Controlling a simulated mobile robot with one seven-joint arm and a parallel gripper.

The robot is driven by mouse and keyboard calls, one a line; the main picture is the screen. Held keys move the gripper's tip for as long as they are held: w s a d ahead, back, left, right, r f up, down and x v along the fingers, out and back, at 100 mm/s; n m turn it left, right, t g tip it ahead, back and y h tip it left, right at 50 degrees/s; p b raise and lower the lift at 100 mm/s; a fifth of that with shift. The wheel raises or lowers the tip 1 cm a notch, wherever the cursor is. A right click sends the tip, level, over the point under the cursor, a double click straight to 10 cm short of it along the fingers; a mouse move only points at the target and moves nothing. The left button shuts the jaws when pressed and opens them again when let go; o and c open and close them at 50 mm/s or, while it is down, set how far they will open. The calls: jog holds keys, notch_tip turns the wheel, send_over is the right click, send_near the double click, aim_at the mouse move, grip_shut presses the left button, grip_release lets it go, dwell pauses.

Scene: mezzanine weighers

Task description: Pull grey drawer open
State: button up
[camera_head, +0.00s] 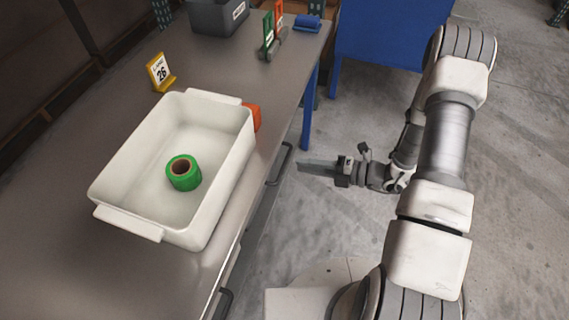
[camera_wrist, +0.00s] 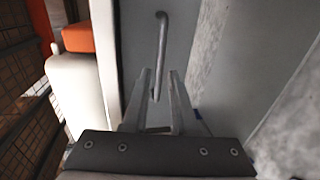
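A grey drawer front (camera_wrist: 137,40) shows below the table edge in the wrist view, with a bar handle (camera_wrist: 162,45) on it. In the head view the handle (camera_head: 281,164) sticks out from the table's right side, and the drawer front is seen very steeply. My gripper (camera_head: 302,166) is just right of this handle, pointing at it with a small gap in the picture. In the wrist view my gripper (camera_wrist: 157,78) is open, its two fingers apart, with the lower end of the handle between them in the picture. I see no contact with the handle.
A second handle (camera_head: 225,301) is nearer along the same side. On the table (camera_head: 50,225) stand a white tub (camera_head: 222,175) holding a green tape roll (camera_head: 184,183), a yellow sign (camera_head: 160,72) and an orange object (camera_head: 254,116).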

aim_at(284, 162)
jog(key=x, duration=0.6)
jog(key=shift+w+a+b, duration=0.1)
jog(key=shift+a+b, duration=0.2)
jog(key=shift+b, duration=0.1)
grip_shut()
dwell(1.0)
